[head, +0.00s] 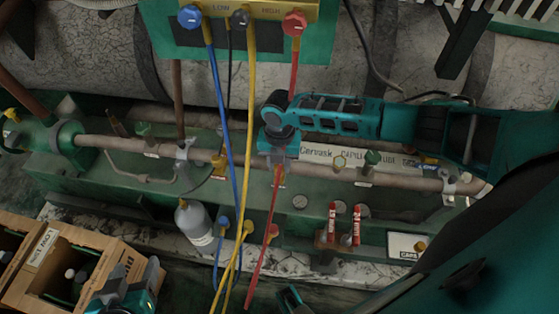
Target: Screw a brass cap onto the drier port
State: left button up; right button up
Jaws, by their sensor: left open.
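A small brass cap (420,247) sits at the white card lettered "CAPS" (403,241) on the right. My left gripper (132,282) is open at the bottom left, beside the cardboard box and far from the cap. My right arm reaches in from the right. Its gripper (278,158) points down over the pipe, in front of the red hose; its fingers are too small to read.
A gauge manifold (240,17) hangs at the top with blue, yellow and red (264,250) hoses across the middle. A grey bottle (194,224), two red tubes (331,219) in a holder and a cardboard box (104,264) stand in front. A long pipe (130,143) crosses the unit.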

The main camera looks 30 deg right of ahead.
jog(key=shift+r+m+p, duration=0.15)
jog(key=shift+m+p, duration=0.7)
jog(key=shift+m, duration=0.25)
jog(key=shift+m+p, duration=0.35)
jog(key=shift+m, duration=0.35)
jog(key=shift+m+p, duration=0.6)
jog(key=shift+m, duration=0.3)
jog(key=shift+m+p, duration=0.4)
jog(key=shift+m, duration=0.5)
